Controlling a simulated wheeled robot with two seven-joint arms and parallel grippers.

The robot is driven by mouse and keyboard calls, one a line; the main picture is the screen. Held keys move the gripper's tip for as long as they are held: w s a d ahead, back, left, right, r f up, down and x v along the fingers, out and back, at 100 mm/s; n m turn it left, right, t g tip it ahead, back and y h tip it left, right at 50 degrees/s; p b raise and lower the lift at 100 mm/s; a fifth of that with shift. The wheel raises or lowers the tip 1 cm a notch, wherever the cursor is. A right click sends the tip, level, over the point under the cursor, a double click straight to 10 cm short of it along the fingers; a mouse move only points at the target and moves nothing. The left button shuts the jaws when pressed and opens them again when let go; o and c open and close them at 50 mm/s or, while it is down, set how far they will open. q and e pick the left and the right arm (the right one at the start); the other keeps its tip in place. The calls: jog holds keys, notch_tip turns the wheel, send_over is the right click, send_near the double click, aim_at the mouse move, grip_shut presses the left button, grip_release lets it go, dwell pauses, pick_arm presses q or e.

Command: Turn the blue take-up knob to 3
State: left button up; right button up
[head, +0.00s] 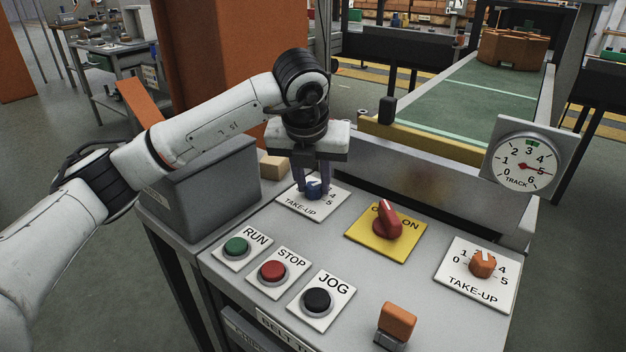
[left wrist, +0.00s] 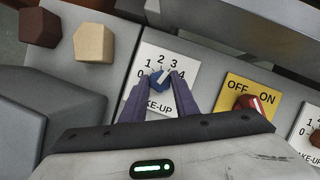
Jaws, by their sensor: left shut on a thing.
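The blue take-up knob (head: 314,188) sits on a white plate (head: 290,203) numbered from 0 to 5, at the back left of the panel. My left gripper (head: 312,190) points down over it and is shut on the knob, one finger on each side. In the left wrist view the blue knob (left wrist: 158,78) shows between the fingers. Its white pointer mark leans up and right, roughly toward the 3; the fingers hide part of the dial. My right gripper is not in view.
To the right are a red OFF/ON switch (head: 387,220) and an orange take-up knob (head: 482,264). In front are green RUN (head: 236,247), red STOP (head: 271,272) and black JOG (head: 318,299) buttons. A TRACK gauge (head: 524,163) has its red needle near 5. A grey box (head: 205,185) stands left.

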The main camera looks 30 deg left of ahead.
pick_arm(q)
jog(key=o, duration=1.1)
jog(key=shift+c, duration=0.2)
jog(key=p+v, duration=0.1)
jog(key=v, duration=0.9)
jog(key=shift+r, duration=0.15)
jog(key=shift+s, duration=0.1)
